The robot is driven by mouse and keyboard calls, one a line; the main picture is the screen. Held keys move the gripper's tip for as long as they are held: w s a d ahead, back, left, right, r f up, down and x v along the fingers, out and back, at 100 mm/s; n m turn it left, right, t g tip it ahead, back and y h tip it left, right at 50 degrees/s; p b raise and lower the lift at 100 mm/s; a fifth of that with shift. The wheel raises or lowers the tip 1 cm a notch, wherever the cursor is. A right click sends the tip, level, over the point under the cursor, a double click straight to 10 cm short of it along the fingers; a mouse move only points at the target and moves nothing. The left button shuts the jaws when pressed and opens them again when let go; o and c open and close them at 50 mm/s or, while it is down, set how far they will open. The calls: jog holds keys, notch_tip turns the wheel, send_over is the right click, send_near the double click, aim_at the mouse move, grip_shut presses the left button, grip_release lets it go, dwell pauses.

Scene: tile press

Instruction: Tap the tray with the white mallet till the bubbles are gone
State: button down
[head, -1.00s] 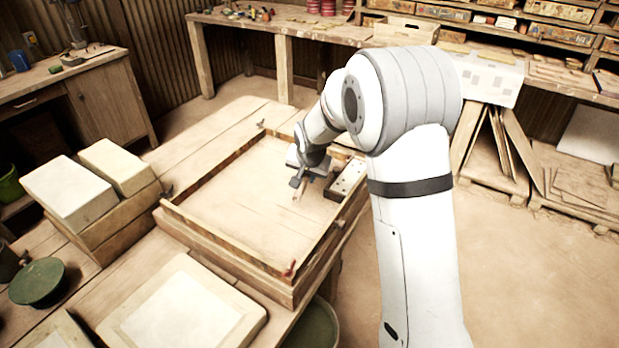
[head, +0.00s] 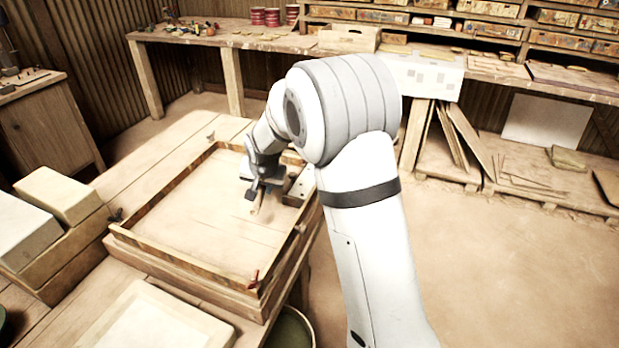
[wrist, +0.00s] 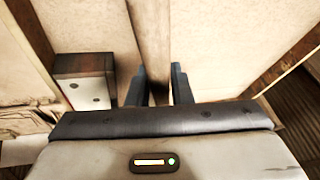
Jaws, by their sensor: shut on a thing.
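My gripper (head: 262,188) is over the right part of the tray, its fingers pointing down. In the wrist view the two fingers (wrist: 163,85) are shut on a brown wooden handle (wrist: 149,35), which I take for the mallet's. The end of the handle (head: 259,207) shows below the fingers in the head view. The tray (head: 180,257) is a shallow wooden frame filled with a smooth pale layer (head: 195,215). I cannot make out bubbles at this size. I cannot tell whether the mallet touches the tray.
Pale slabs (head: 60,195) stand left of the tray. A pale framed board (head: 160,320) lies in front. The floor at right is open.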

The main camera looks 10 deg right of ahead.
aim_at(264, 203)
jog(key=shift+r, duration=0.65)
jog(key=shift+f, duration=0.15)
jog(key=shift+f, duration=0.1)
notch_tip(264, 203, down, 6)
jog(key=b, duration=0.5)
jog(key=shift+r, duration=0.2)
jog(key=shift+r+p, duration=0.5)
jog(key=shift+r, duration=0.2)
notch_tip(264, 203, up, 4)
jog(key=shift+r+p, duration=0.25)
jog(key=shift+p, duration=1)
jog(key=shift+f, duration=0.1)
